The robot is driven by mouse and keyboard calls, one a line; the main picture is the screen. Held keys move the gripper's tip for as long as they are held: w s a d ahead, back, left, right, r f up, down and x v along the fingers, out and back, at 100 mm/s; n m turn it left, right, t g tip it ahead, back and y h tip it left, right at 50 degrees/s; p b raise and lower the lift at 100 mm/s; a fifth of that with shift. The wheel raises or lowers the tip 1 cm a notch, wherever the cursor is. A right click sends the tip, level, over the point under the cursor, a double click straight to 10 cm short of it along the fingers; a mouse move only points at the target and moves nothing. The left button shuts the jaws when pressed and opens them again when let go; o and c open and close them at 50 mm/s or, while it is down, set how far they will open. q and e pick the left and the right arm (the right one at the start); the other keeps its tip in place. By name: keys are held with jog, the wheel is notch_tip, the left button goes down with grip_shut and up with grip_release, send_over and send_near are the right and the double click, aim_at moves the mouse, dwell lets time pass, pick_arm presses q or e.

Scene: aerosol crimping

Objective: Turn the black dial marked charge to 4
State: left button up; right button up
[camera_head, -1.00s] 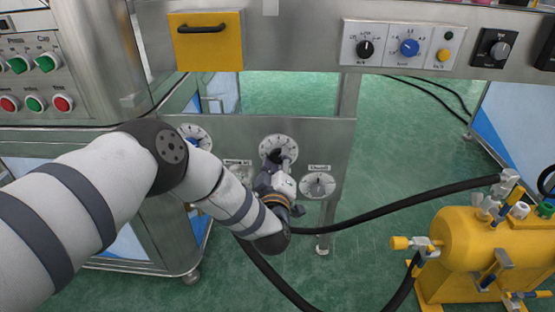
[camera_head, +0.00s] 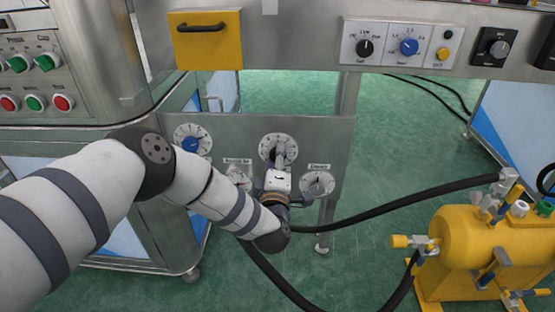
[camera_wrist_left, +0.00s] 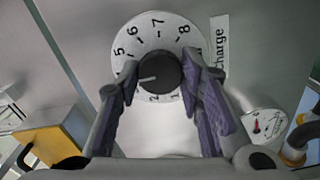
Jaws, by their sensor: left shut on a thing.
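The black dial (camera_wrist_left: 160,72) sits on a round white number plate (camera_wrist_left: 155,33) beside a label reading Charge (camera_wrist_left: 219,46) in the left wrist view. Its white pointer line aims left and slightly down. The 5 to 8 and the 1 and 2 are readable; the numbers between 2 and 5 are hidden behind a finger. My left gripper (camera_wrist_left: 160,84) is shut on the black dial, one finger on each side. In the head view the number plate (camera_head: 270,143) is on the lower steel panel, with my left gripper (camera_head: 279,163) in front. My right gripper is not in view.
A blue dial (camera_head: 192,141) is up left and another gauge-like dial (camera_head: 318,183) lower right on the same panel (camera_head: 338,140). Black hoses (camera_head: 390,213) run below to a yellow tank (camera_head: 475,248). The upper beam carries more knobs (camera_head: 409,47).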

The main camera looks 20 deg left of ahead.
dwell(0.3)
pick_arm(q)
jog(key=o, duration=1.2)
jog(key=shift+c, duration=0.2)
jog(key=v, duration=1.2)
